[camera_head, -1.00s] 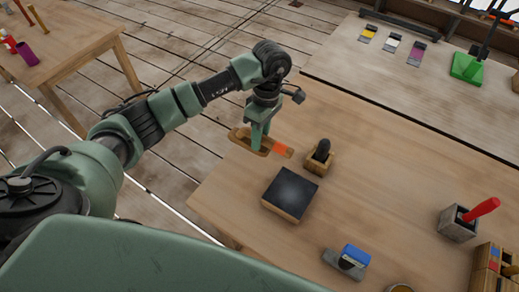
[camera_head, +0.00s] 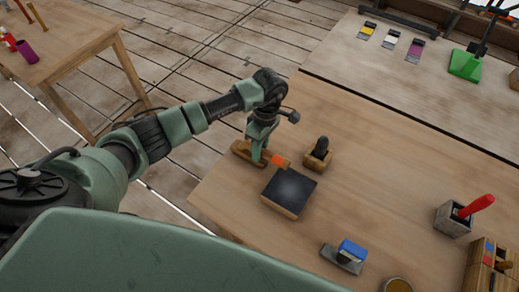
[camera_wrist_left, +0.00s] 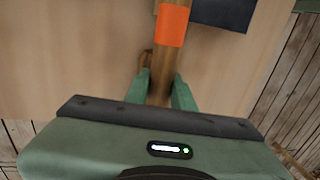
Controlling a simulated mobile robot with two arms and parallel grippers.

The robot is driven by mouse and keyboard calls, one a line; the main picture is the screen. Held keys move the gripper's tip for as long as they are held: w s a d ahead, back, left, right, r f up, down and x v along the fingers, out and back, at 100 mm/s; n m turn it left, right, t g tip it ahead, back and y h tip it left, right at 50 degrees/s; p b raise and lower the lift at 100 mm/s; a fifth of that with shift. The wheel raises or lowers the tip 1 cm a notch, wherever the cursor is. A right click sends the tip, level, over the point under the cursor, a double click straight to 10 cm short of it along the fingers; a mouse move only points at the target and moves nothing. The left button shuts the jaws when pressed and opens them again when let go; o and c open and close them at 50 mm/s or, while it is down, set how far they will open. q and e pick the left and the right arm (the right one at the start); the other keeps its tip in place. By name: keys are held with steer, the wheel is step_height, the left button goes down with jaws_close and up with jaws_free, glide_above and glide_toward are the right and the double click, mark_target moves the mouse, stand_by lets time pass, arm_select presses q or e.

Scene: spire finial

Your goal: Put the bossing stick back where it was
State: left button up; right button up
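The bossing stick (camera_head: 250,155) is a brown wooden stick with an orange band, near the table's far left edge. My left gripper (camera_head: 261,157) is shut on it, pointing down, with the banded end sticking out to the right. In the left wrist view the stick (camera_wrist_left: 163,60) runs away between the two green fingers (camera_wrist_left: 162,95). It lies low over the table; I cannot tell whether it touches the top. A small brown piece beside it in the wrist view is mostly hidden. My right gripper is not in view.
A dark-topped block (camera_head: 289,190) stands just in front of the stick. A small wooden holder with a black object (camera_head: 319,152) is to its right. A blue-and-grey tool (camera_head: 346,256) and a grey pot with a red handle (camera_head: 455,218) stand farther off. The table's middle is clear.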

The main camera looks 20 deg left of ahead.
arm_select(q)
steer(key=o, duration=0.4)
steer(key=shift+r+p, duration=0.3)
steer(key=shift+p, duration=0.1)
steer(key=shift+w+d+r+b, duration=0.1)
steer(key=shift+w+r+b, duration=0.45)
steer(key=shift+r, duration=1.35)
steer(key=shift+w+r+b, duration=0.2)
steer(key=shift+r+b, duration=0.8)
steer(key=shift+r, duration=0.95)
steer(key=shift+w+d+r+b, duration=0.1)
steer(key=shift+w+r+b, duration=0.45)
steer(key=shift+r, duration=1.35)
steer(key=shift+s, duration=0.15)
